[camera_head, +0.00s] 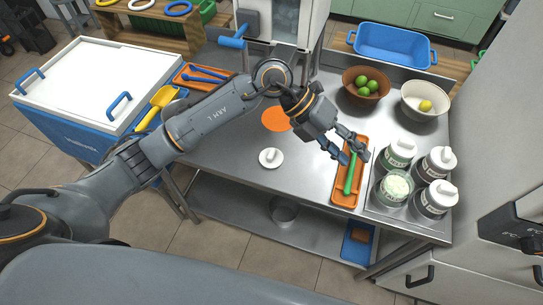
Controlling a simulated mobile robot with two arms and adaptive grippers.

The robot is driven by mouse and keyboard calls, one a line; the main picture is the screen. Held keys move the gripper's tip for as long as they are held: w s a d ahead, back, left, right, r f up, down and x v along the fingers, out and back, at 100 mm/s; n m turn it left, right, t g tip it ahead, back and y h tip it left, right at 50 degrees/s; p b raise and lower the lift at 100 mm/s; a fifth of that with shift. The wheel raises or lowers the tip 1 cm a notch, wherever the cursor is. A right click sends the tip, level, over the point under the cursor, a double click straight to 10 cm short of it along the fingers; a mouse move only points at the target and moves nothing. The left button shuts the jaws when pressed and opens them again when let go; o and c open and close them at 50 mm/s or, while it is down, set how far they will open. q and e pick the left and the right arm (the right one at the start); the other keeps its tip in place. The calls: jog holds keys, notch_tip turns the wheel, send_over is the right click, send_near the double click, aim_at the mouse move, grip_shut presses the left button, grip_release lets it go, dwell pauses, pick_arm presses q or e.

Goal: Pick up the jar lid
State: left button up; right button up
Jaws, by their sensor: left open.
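A loose white jar lid (264,160) with a raised knob lies on the steel table, left of the orange tray. An open glass jar (392,191) with white contents stands at the right. Several jars beside it wear white lids, such as the lidded jar (436,165) behind it. My left gripper (354,157) is open over the orange tray (341,198), to the right of the loose lid and apart from it. A green-handled tool (349,178) lies in that tray below the fingertips. I cannot tell whether they touch it. My right gripper is out of view.
A brown bowl of green fruit (353,94) and a white bowl with a yellow fruit (411,111) stand at the back right. An orange disc (276,119) lies behind the loose lid. The table around the lid is clear. A white-topped blue cooler (74,139) stands left.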

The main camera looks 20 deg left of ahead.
pick_arm(q)
jog(key=w+a+f+y, duration=0.35)
jog(key=a+y, duration=0.25)
jog(key=a, duration=0.4)
jog(key=n+t+y+p, duration=0.1)
jog(key=n+y+p, duration=0.1)
jog(key=y, duration=0.2)
send_over(271, 153)
jog(key=f, duration=0.7)
jog(key=shift+s+d, duration=0.1)
jog(key=shift+d, duration=0.1)
notch_tip(271, 153, down, 5)
jog(key=shift+a+r+p, duration=0.15)
jog(key=shift+r+p, duration=0.05)
jog(key=shift+p, duration=0.5)
jog(key=shift+f, duration=0.6)
grip_shut()
